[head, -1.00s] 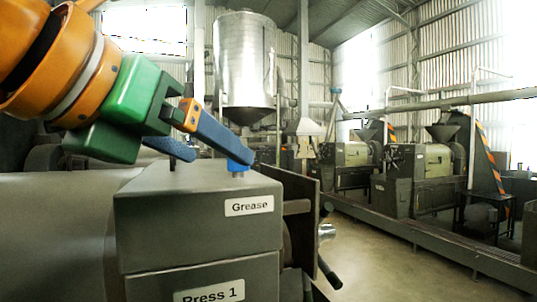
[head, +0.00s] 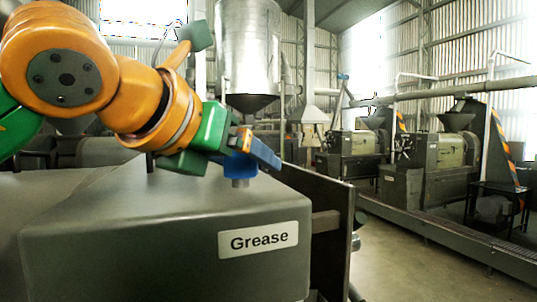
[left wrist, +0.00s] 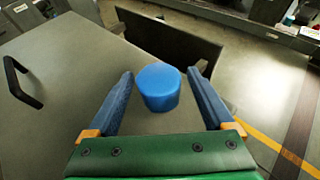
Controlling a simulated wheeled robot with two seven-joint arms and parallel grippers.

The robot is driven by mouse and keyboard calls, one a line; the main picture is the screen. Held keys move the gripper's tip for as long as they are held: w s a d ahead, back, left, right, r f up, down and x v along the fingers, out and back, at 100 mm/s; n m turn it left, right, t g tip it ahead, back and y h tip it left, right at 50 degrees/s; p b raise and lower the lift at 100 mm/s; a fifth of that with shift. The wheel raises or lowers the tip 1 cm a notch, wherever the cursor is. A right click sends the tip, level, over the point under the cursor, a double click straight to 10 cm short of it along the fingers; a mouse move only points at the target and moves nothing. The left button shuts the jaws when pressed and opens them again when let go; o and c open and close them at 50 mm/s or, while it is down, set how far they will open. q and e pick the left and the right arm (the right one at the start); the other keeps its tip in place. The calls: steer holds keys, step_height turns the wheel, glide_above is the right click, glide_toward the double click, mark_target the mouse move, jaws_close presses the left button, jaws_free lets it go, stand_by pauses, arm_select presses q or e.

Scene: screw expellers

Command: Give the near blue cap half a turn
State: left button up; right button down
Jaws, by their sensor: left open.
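The near blue cap (head: 237,170) stands on a short grey neck on top of the grey press housing (head: 150,225) labelled "Grease", partly hidden by my left gripper in the head view. My left gripper (head: 262,153) has a green body and blue fingers and is at the cap. In the left wrist view the round blue cap (left wrist: 159,87) lies between the two fingers of the open left gripper (left wrist: 161,76), with a visible gap on each side. No contact shows. My right gripper is in neither view.
A dark upright plate (head: 333,235) stands at the right end of the housing. A black handle (left wrist: 20,82) rises from the housing top at left in the left wrist view. More presses (head: 430,155) stand across the open floor (head: 405,265). A steel hopper (head: 248,50) stands behind.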

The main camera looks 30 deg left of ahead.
arm_select(q)
steer(key=shift+w+a, duration=0.15)
steer(key=shift+w, duration=0.05)
steer(key=shift+c, duration=0.7)
steer(key=shift+s, duration=0.25)
steer(key=c, duration=1.2)
steer(key=shift+r+m+h, duration=0.1)
steer(key=shift+m+h, duration=0.2)
steer(key=shift+h, duration=0.1)
steer(key=m+h, duration=0.4)
steer(key=h, duration=0.1)
steer(key=shift+g, duration=0.4)
steer(key=shift+m+g+h, duration=1.2)
steer(key=shift+m+h, duration=1)
steer(key=shift+m, duration=0.1)
